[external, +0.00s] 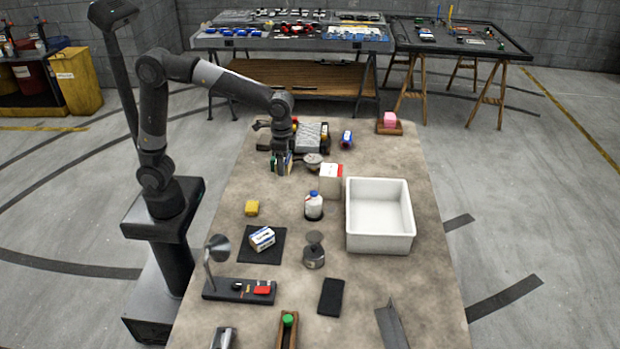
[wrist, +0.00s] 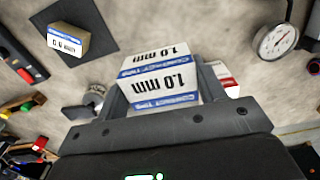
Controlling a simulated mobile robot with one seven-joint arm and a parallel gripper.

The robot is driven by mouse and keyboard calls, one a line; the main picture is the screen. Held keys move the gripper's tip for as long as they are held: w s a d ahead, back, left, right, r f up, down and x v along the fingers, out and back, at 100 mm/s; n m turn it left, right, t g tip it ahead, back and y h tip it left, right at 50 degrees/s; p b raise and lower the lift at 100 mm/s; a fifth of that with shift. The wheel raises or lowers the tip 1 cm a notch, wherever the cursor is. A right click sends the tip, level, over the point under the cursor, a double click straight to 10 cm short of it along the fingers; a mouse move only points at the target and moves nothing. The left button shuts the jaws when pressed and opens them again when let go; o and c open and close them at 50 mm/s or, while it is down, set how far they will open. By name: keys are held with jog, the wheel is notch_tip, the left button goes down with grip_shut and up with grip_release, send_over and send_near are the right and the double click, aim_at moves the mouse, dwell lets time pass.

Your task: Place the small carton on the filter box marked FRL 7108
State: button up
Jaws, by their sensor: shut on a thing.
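My gripper (wrist: 163,88) is shut on a small white-and-blue carton (wrist: 160,82) printed "1.0 mm" and "CONTACT TIPS". A finger stands on each side of the carton. In the external view my gripper (external: 281,167) is at the far left part of the table, and the carton is mostly hidden there. A white box with a red corner (external: 331,182) stands to the right of my gripper, apart from it. It may be the filter box, but I cannot read FRL 7108 on it. A white-and-red box (wrist: 229,88) shows partly behind a finger in the wrist view.
A white bin (external: 380,247) stands on the right of the table. A white bottle (external: 314,206) stands near the white box. Another carton (external: 262,238) lies on a black mat (external: 249,256). A round dial gauge (wrist: 277,41) is at the right in the wrist view.

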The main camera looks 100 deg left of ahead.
jog(key=w+d+r, duration=0.2)
jog(key=w+r, duration=0.3)
jog(key=w, duration=0.2)
send_over(323, 169)
jog(key=shift+n, duration=0.3)
notch_tip(323, 169, down, 6)
jog(key=shift+f, duration=2.2)
jog(key=shift+f, duration=0.2)
jog(key=o, duration=1)
jog(key=shift+r, duration=0.1)
